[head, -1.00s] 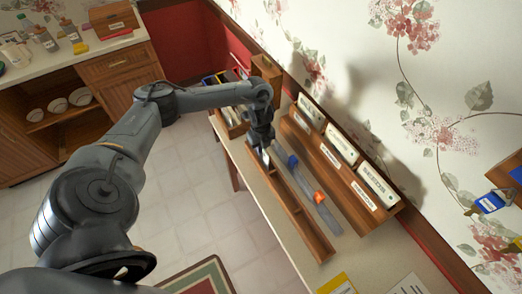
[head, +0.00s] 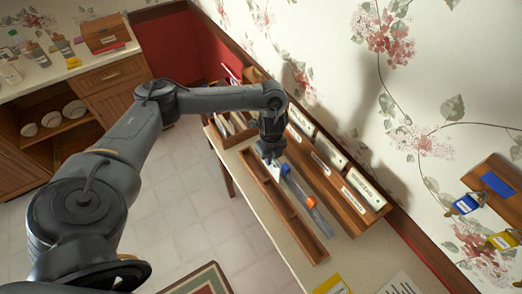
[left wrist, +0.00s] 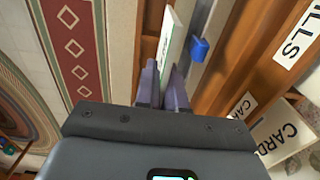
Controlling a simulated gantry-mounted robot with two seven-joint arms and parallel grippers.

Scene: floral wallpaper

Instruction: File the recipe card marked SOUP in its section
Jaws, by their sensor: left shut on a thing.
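My left gripper (head: 270,158) is shut on a white card, which also shows between the fingertips in the left wrist view (left wrist: 171,42). The card has a thin green edge there, and any writing on it is not readable. The gripper points down beside the long narrow wooden tray (head: 312,247) on the table, near its far end. A box with several cards or folders standing in it (head: 232,122) is at the far end of the table. Whether one of its sections is marked SOUP cannot be told. My right gripper is not in view.
A grey strip with a blue slider (left wrist: 199,49) and an orange piece (head: 310,202) lies right of the tray. A wooden rack (head: 335,187) with white labelled binders stands along the wall. A yellow card (head: 332,286) and a paper lie at the near end.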

